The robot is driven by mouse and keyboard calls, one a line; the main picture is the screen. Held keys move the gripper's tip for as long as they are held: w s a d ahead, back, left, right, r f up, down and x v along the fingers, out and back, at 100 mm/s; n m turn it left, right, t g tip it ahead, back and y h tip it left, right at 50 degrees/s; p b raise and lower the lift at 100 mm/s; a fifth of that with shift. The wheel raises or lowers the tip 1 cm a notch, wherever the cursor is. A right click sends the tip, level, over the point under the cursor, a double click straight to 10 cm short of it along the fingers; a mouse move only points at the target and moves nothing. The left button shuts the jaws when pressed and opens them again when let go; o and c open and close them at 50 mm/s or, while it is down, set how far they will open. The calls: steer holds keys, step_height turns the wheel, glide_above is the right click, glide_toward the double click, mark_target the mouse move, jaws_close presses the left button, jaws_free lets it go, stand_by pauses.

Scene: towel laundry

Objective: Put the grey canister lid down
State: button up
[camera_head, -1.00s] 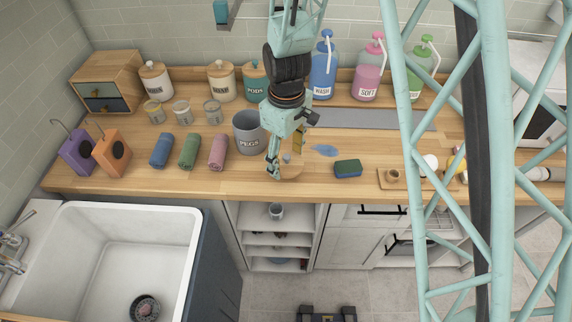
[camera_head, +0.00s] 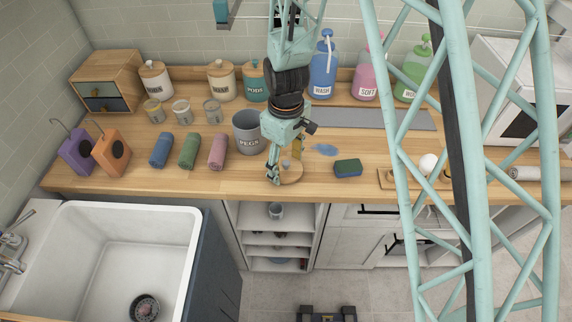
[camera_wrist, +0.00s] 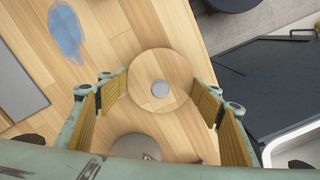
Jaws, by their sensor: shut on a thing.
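The grey canister lid is a round wooden disc with a grey knob. In the wrist view the lid (camera_wrist: 146,68) is between the two yellow-padded fingers of my gripper (camera_wrist: 160,97), which are closed on its sides. In the head view the lid (camera_head: 292,174) is at or just above the worktop, near its front edge, partly hidden by my gripper (camera_head: 285,164). I cannot tell whether it touches the wood. The open grey PEGS canister (camera_head: 247,134) stands just left of my gripper.
Rolled towels, including a pink one (camera_head: 217,152), lie left of the canister. The wooden worktop (camera_head: 255,187) is bare along the front edge. A white sink (camera_head: 110,250) is front left.

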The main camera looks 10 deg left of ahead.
mark_target(286, 162)
steer(key=o, duration=0.8)
steer(key=shift+o, duration=0.2)
steer(key=shift+r, duration=0.1)
step_height(286, 162, up, 12)
steer(key=shift+p, duration=0.4)
steer(key=shift+r, duration=0.1)
stand_by(1.0)
